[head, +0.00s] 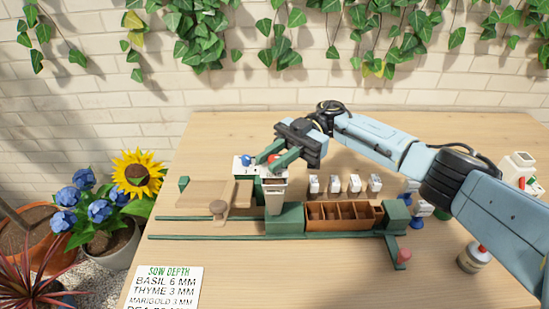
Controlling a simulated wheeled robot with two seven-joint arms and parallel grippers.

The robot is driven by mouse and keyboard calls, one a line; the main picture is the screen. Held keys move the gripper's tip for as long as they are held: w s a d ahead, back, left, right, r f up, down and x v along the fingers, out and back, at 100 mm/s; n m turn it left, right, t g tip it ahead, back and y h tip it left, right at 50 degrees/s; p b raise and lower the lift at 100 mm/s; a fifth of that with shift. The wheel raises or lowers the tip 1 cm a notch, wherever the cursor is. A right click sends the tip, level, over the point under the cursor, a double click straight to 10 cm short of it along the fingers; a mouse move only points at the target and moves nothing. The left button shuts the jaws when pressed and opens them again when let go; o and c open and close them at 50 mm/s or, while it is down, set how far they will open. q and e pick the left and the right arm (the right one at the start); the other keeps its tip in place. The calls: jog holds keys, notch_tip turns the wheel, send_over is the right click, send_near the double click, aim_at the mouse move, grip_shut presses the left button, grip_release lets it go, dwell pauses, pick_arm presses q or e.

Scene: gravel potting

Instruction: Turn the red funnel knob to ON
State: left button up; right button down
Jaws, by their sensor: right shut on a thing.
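The red knob (271,158) sits on top of a white panel (240,172) beside a blue knob (245,159). My right gripper (273,159) comes in from the right and its green fingers are shut on the red knob, partly hiding it. Any ON marking is too small or hidden to read. A pale funnel-like hopper (275,196) stands just below the panel, over the green block of the fixture. My left gripper is not in view.
A divided brown tray (342,215) and several small white-capped items (354,184) stand right of the hopper. A bottle (474,258) stands under my right arm.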

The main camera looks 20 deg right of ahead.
aim_at(274, 158)
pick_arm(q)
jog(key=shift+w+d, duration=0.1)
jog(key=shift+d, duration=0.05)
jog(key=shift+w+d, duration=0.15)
pick_arm(e)
jog(key=c, duration=1.3)
grip_release()
jog(key=shift+r, duration=0.1)
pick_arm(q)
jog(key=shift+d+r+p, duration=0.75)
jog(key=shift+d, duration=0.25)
pick_arm(e)
notch_tip(274, 158, up, 10)
jog(key=shift+f, duration=0.1)
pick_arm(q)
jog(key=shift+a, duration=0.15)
